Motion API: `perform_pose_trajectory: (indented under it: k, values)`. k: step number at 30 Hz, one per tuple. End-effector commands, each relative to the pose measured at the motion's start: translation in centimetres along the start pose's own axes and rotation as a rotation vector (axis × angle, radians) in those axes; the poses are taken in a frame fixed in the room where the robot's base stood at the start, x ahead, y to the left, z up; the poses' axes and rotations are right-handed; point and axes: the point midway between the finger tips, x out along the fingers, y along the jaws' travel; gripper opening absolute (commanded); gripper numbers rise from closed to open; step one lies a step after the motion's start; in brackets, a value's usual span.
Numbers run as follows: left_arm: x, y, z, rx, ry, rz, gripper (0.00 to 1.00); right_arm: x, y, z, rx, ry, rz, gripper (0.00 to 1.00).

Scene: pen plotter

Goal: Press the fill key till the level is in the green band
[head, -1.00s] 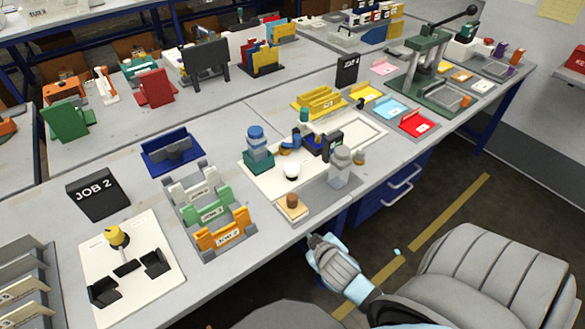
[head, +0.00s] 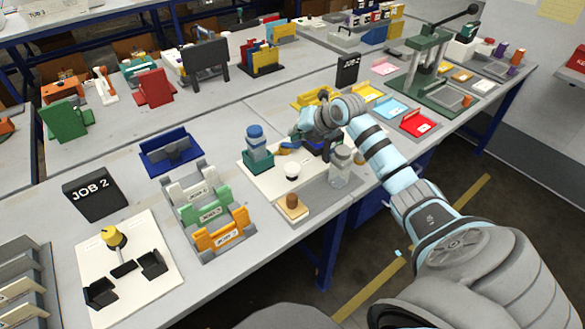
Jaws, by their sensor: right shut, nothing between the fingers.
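My right gripper (head: 299,133) is shut and empty. It hangs over the back of the white board (head: 262,181) on the middle bench, above a small dark blue device (head: 318,152) that my gripper and wrist partly hide. I cannot tell whether the fingertips touch anything. A clear jar with a grey top (head: 340,168) stands in front of the device. A blue-capped bottle in a green holder (head: 257,150) stands to the left. I cannot make out the fill key, the level or a green band. My left gripper is not in view.
A wooden block with a brown knob (head: 292,207) lies at the bench's front edge. Coloured job racks (head: 212,216) stand to the left, with a JOB 2 sign (head: 94,194) beyond. Yellow, blue and red trays (head: 419,124) lie to the right, near a green press (head: 427,60).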

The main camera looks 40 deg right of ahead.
Motion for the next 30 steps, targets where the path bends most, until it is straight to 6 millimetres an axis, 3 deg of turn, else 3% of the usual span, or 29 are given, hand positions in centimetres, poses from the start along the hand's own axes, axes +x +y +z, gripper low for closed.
perform_pose_trajectory:
  k: [13,26,30]
  values:
    - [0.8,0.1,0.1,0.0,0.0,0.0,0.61,0.6,-0.3,-0.5,-0.001,0.001,0.003,0.0]
    - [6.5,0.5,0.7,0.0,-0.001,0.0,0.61,4.9,-3.4,-3.6,-0.001,0.001,0.004,0.0]
    - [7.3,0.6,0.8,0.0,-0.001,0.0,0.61,5.8,-4.1,-4.3,-0.001,0.002,0.004,0.0]
